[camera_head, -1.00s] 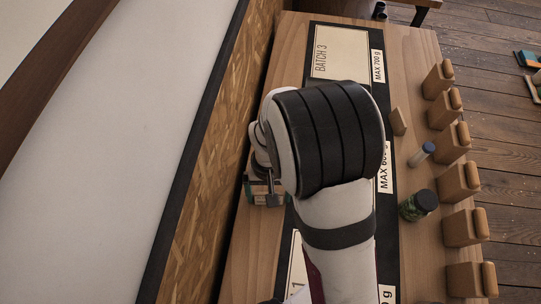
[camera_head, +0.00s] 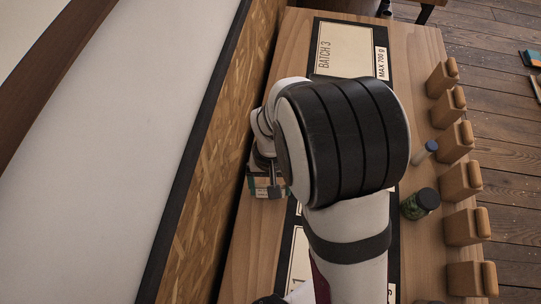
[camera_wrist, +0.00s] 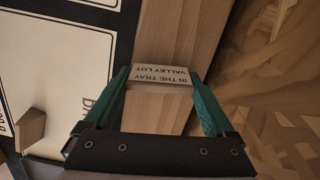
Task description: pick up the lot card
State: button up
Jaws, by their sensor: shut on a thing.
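The lot card (camera_wrist: 160,76) is a small pale card on a block-like holder, printed "VALLEY LOT IN THE TRAY", upside down in the wrist view. It sits between the two green fingers of my gripper (camera_wrist: 160,100), which is shut on it. In the head view my gripper (camera_head: 269,187) is at the left edge of the wooden bench, and the card there is small and partly covered by the fingers. How far the card is above the bench is hard to tell.
The bench (camera_head: 290,50) carries a "BATCH 3" panel (camera_head: 345,48). A green jar (camera_head: 419,204), a blue-capped vial (camera_head: 424,152) and several wooden canisters (camera_head: 460,181) stand to the right. A chipboard wall (camera_head: 215,170) runs close along the left. My arm hides the middle.

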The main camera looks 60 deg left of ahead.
notch_tip(320, 180, up, 2)
jog(key=shift+w, duration=0.1)
jog(key=w+d+r+m, duration=0.1)
jog(key=w+d+r, duration=0.2)
jog(key=w+d, duration=0.7)
jog(key=w+d+r+m, duration=0.1)
jog(key=w+d+r, duration=0.4)
jog(key=d, duration=0.8)
jog(key=a+f, duration=0.2)
jog(key=a, duration=0.1)
jog(key=a+f, duration=0.5)
jog(key=a, duration=0.2)
jog(key=shift+s+f, duration=0.15)
jog(key=shift+f, duration=0.25)
jog(key=f, duration=0.2)
jog(key=a+f, duration=0.1)
jog(key=shift+s+f, duration=0.1)
jog(key=shift+f, duration=0.6)
